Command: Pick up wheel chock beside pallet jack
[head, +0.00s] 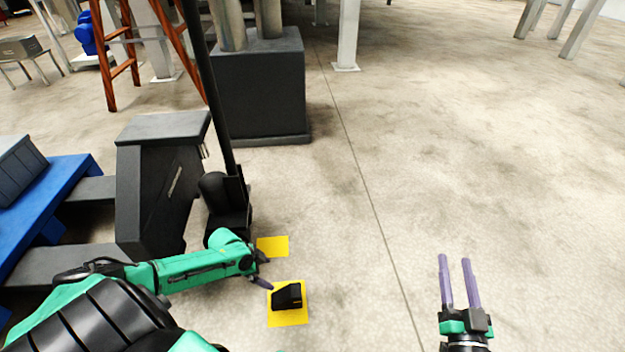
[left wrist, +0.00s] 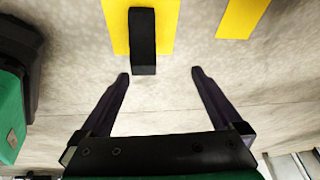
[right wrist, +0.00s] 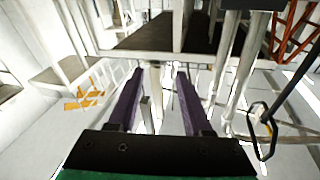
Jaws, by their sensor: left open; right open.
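The black wheel chock (head: 287,297) sits on a yellow floor square (head: 290,318) just right of the pallet jack (head: 165,180). My left gripper (head: 266,270) is close to the chock, at its upper left in the head view. In the left wrist view the chock (left wrist: 143,45) lies ahead of the open left fingers (left wrist: 160,75), roughly between their lines, with nothing between the fingertips. My right gripper (head: 456,262) is open and empty over bare floor, well right of the chock. It also shows open in the right wrist view (right wrist: 158,70).
A second yellow square (head: 272,246) lies on the floor behind the chock. A blue pallet (head: 50,205) is at the left. A dark block base (head: 258,95) and an orange ladder (head: 125,65) stand at the back. The floor at right is clear.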

